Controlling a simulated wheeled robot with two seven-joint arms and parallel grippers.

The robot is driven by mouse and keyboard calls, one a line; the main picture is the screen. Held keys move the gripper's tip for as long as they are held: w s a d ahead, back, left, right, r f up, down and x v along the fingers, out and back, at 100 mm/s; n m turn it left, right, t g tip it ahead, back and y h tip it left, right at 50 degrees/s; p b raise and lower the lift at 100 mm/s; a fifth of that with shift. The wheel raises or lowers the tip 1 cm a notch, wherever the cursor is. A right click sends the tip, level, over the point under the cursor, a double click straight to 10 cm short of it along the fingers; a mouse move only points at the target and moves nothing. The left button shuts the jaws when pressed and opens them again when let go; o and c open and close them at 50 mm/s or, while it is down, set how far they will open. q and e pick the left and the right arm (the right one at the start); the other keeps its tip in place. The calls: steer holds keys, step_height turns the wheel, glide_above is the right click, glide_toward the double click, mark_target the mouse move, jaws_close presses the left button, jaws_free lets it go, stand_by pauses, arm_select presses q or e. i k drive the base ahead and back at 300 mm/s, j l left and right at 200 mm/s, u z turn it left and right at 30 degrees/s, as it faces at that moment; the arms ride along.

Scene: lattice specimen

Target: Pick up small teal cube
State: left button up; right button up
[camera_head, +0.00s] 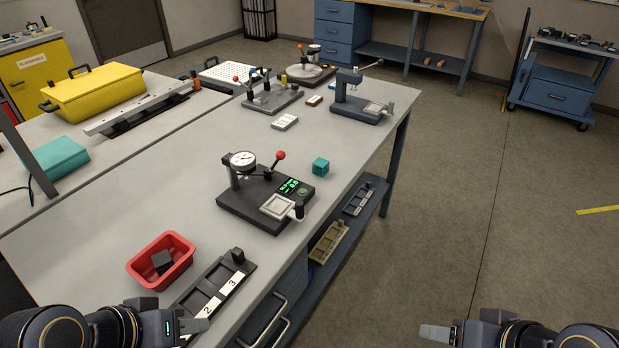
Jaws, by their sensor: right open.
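The small teal cube (320,167) sits on the grey workbench top (225,130), near its right edge. It stands just behind and to the right of a black gauge fixture (250,208), apart from it. My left gripper (200,326) is at the bottom left, by the near end of the bench and far from the cube; its jaw gap is not clear from this angle. My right gripper (432,333) is at the bottom right over the floor, open and empty, also well away from the cube.
A red bin (160,262) holding a dark block and a black numbered tray (215,287) lie near my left gripper. A press fixture (358,106) stands behind the cube. A larger teal case (60,157) sits far left.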

mark_target(320, 165)
steer(key=k+u, duration=0.35)
steer(key=k+j+u, duration=0.1)
steer(key=u, duration=0.3)
steer(key=i+l+u, duration=0.15)
steer(key=l+u, duration=0.3)
steer(key=i+l+u, duration=0.1)
steer(key=l+u, duration=0.15)
steer(key=u, duration=0.25)
steer(key=l+u, duration=0.55)
steer(key=l, duration=0.6)
steer(key=k+l+u, duration=0.1)
steer(key=l, duration=0.6)
steer(key=k+l+u, duration=0.1)
steer(key=l, duration=0.55)
